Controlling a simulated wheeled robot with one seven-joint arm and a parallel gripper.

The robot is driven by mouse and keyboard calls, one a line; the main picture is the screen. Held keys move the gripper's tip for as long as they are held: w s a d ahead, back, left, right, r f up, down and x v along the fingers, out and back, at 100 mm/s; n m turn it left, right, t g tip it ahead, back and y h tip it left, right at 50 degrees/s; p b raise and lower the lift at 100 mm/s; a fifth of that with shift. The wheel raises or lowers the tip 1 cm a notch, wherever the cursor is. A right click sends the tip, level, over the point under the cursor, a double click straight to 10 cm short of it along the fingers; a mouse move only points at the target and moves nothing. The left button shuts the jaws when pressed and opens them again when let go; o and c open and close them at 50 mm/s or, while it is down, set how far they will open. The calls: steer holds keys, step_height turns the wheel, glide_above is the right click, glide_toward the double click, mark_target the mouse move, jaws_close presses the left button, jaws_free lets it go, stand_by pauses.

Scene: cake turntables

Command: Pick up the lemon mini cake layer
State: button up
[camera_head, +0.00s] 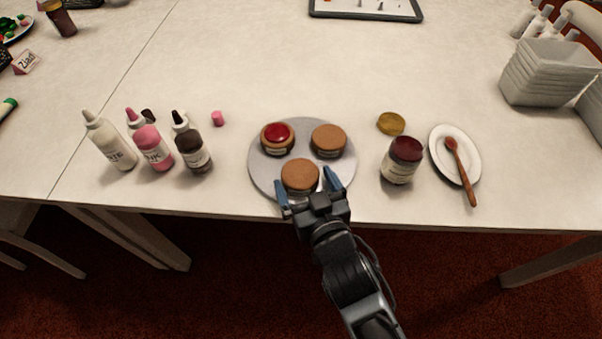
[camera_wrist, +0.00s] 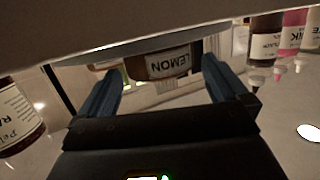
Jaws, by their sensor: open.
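The lemon mini cake layer (camera_head: 300,175) is a small round brown cake at the front of the grey round turntable (camera_head: 262,178). In the wrist view its band, lettered LEMON, shows upside down on the cake layer (camera_wrist: 168,64), between my fingers. My gripper (camera_head: 308,191) is open at the front edge of the turntable, one blue finger on each side of the cake's near side. In the wrist view the fingers of my gripper (camera_wrist: 160,85) stand apart from the cake, with gaps on both sides.
Two other cake layers stand behind on the turntable: a red-topped one (camera_head: 278,138) and a plain one (camera_head: 328,140). Several squeeze bottles (camera_head: 152,150) stand left. A jar (camera_head: 402,160), a gold lid (camera_head: 391,123) and a plate (camera_head: 447,172) with a spoon (camera_head: 461,174) are right.

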steer(key=shift+x, duration=1)
steer(key=c, duration=0.9)
